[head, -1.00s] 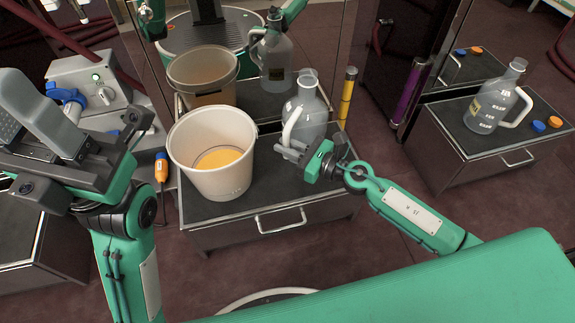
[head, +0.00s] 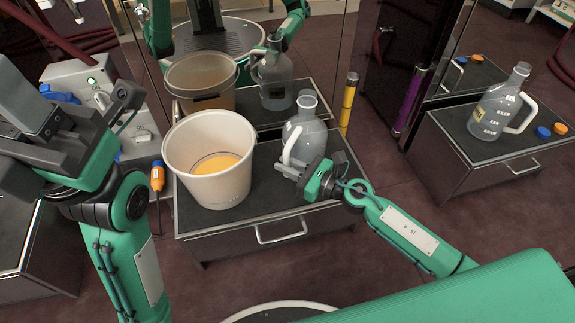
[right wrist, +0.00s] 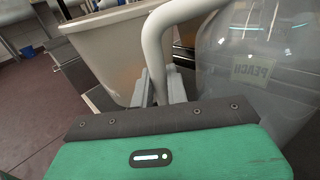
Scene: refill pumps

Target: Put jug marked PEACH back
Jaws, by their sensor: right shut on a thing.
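The clear jug (head: 306,135) is upright on or just above the dark top of the middle cabinet (head: 240,213), right of the white bucket. Whether its base touches is unclear. In the right wrist view the jug (right wrist: 290,95) shows the label PEACH (right wrist: 250,72) in mirror writing. My right gripper (head: 300,172) is shut on the jug's white handle (right wrist: 160,35). My left gripper (head: 30,125) is raised at the left edge, away from the jug; its fingers are partly cut off and their gap is unclear.
The white bucket (head: 207,165) holds orange liquid. A mirror behind reflects bucket and jug. Another jug (head: 497,105) with a yellow label stands on the right cabinet (head: 455,150), beside a blue cap (head: 543,133) and an orange cap (head: 560,129). A yellow tube (head: 348,103) stands behind.

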